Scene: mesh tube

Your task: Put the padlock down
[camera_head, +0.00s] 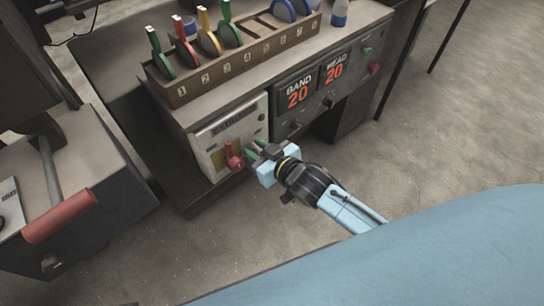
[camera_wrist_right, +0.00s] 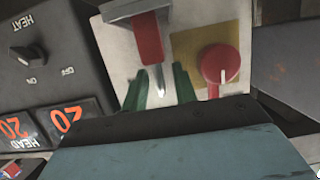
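No padlock can be made out for certain. In the right wrist view a red block (camera_wrist_right: 147,40) hangs at a grey piece (camera_wrist_right: 130,10) in front of the white control panel (camera_wrist_right: 110,55); it may be the padlock. A red rotary switch (camera_wrist_right: 220,65) sits on a yellow plate beside it; it also shows in the head view (camera_head: 233,155). My right gripper (camera_head: 256,151) is at the front of this panel. Its green fingertips (camera_wrist_right: 160,76) stand apart, close to the red block's end, with no clear grip on it. My left gripper is not in view.
A numbered rack (camera_head: 240,62) with coloured-handled tools stands on the bench top. BAND and HEAD displays (camera_head: 315,85) and knobs are right of the white panel in the head view. A machine with a red handle (camera_head: 60,215) stands at left. The floor (camera_head: 440,140) at right is clear.

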